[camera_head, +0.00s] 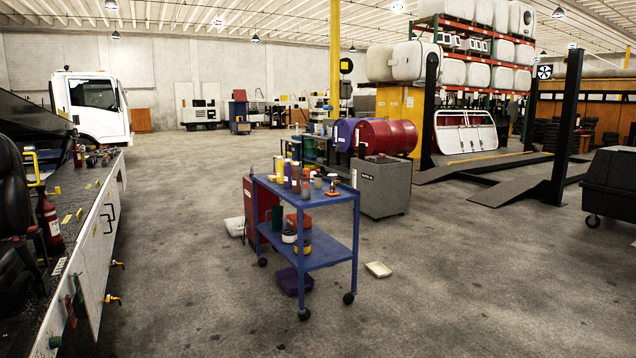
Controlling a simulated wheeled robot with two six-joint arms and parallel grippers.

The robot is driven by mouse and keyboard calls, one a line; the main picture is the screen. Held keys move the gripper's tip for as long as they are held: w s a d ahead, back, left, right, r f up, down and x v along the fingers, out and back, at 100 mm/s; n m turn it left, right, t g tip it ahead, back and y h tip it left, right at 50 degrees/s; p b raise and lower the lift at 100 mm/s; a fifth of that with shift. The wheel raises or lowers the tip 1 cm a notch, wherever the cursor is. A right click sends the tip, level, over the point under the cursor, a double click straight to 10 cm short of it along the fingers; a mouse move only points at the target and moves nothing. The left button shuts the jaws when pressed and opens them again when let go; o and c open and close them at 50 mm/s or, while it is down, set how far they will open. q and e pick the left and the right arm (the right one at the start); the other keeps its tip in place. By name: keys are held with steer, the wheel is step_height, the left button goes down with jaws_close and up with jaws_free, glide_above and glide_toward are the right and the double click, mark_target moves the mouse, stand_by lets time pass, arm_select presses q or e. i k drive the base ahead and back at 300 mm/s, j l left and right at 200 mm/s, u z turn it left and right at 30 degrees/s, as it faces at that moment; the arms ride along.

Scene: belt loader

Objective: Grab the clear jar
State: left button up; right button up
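I cannot make out a clear jar for certain. A blue two-shelf cart (335,255) stands on the floor near the middle of the view. Its top holds several small bottles and containers, among them a yellow bottle (280,170), a brown bottle (296,176) and a small greyish container (318,183). They are too small to tell whether one is a clear jar. The lower shelf holds several tubs and cans, including an orange one (298,220). Neither of my grippers shows in this view.
A white truck (95,105) with a long flat deck lines the left side. A grey box (383,188) and red drum (385,135) stand behind the cart. A pale tray (378,269) lies right of the cart. A black wheeled bin (612,185) is far right. The foreground floor is open.

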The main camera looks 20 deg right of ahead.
mark_target(317, 177)
steer(key=i+l+z, duration=0.6)
steer(key=i, duration=0.35)
steer(key=i+l+z, duration=0.3)
steer(key=i, duration=0.25)
steer(key=i+z, duration=0.3)
steer(key=i, duration=0.2)
steer(key=i+l+u, duration=0.1)
steer(key=i, duration=2.1)
